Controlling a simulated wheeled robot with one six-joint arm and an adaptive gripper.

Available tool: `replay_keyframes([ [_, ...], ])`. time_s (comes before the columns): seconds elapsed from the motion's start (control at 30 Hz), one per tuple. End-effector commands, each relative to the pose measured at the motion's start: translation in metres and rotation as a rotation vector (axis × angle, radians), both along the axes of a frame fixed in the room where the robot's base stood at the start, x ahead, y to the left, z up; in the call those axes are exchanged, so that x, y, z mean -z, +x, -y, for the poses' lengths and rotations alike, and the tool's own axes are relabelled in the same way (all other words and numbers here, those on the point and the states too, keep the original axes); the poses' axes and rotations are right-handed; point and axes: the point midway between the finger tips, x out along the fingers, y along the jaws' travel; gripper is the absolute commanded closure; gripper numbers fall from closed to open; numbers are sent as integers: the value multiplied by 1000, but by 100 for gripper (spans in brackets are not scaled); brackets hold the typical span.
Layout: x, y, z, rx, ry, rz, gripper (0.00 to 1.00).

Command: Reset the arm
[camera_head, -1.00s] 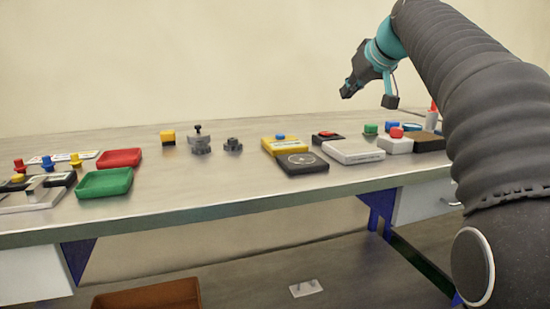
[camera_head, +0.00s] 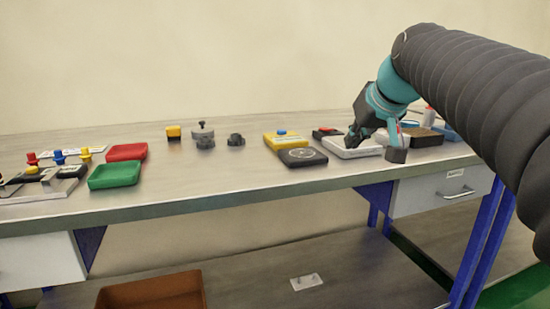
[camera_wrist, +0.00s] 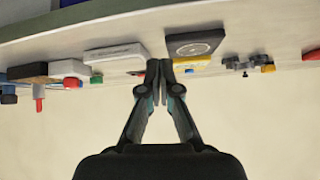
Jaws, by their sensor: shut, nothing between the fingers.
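My gripper (camera_head: 352,138) is at the right part of the workbench in the head view, in front of or above the white flat box (camera_head: 352,149); its exact height cannot be told there. In the wrist view my gripper (camera_wrist: 166,62) has its fingertips together with nothing between them. The wrist view is upside down, with the bench top (camera_wrist: 130,28) along the upper edge and bare wall below. The white box (camera_wrist: 100,55) and the black square plate with a round mark (camera_wrist: 195,43) show beyond the fingertips.
A yellow box with a blue button (camera_head: 284,142) and the black plate (camera_head: 303,157) lie left of my gripper. Red (camera_head: 126,152) and green (camera_head: 115,174) trays lie farther left. Grey knobbed parts (camera_head: 203,136) stand mid-bench. The bench front between the green and black items is clear.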

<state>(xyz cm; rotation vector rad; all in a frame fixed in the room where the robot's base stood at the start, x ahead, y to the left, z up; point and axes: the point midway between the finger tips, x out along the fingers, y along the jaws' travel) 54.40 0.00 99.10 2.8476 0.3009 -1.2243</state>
Motion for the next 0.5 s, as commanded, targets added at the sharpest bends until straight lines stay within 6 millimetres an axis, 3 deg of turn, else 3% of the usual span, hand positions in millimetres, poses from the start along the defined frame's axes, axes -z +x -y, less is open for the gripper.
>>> replay_keyframes([
  [0.03, 15, -20, -3, 12, -1, -21, 100],
  [0.27, 97, -105, -7, 82, -18, -119, 100],
  [0.5, 194, -191, -5, 143, -49, -208, 100],
])
